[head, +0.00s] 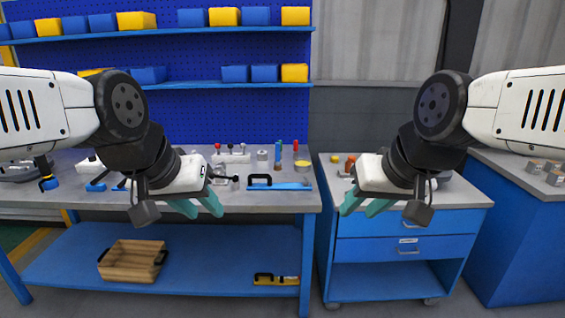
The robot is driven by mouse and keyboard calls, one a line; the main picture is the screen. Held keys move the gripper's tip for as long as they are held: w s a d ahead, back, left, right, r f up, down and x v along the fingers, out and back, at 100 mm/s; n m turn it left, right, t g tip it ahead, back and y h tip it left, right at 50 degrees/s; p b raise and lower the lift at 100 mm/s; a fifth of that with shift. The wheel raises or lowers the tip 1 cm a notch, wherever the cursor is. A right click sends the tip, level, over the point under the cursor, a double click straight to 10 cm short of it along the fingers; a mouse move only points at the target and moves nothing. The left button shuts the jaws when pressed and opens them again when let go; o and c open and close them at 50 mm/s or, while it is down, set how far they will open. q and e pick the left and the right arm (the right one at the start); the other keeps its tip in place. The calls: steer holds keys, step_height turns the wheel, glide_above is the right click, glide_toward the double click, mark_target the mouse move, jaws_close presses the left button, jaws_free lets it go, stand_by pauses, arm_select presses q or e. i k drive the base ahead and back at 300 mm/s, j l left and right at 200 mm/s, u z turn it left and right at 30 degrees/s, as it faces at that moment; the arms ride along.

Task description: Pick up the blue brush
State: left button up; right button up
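A long blue tool with a black handle (290,186) lies on the grey workbench near its front right edge. It may be the blue brush, but it is too small to be sure. Another blue item (96,186) lies on the bench at the left, partly hidden by my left arm. My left gripper (207,211) has its teal fingers apart and empty, in front of the bench, left of the long blue tool. My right gripper (357,211) is also open and empty, in front of the drawer cabinet, right of that tool.
The workbench (235,200) also holds clamps with red knobs (231,155), upright blue cylinders (278,150) and metal parts. A blue drawer cabinet (409,225) stands to its right across a narrow gap. A wooden crate (133,262) sits on the lower shelf.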

mark_target(278, 164)
steer(key=i+j+z, duration=0.1)
steer(key=i+z, duration=0.4)
steer(key=i, duration=1.4)
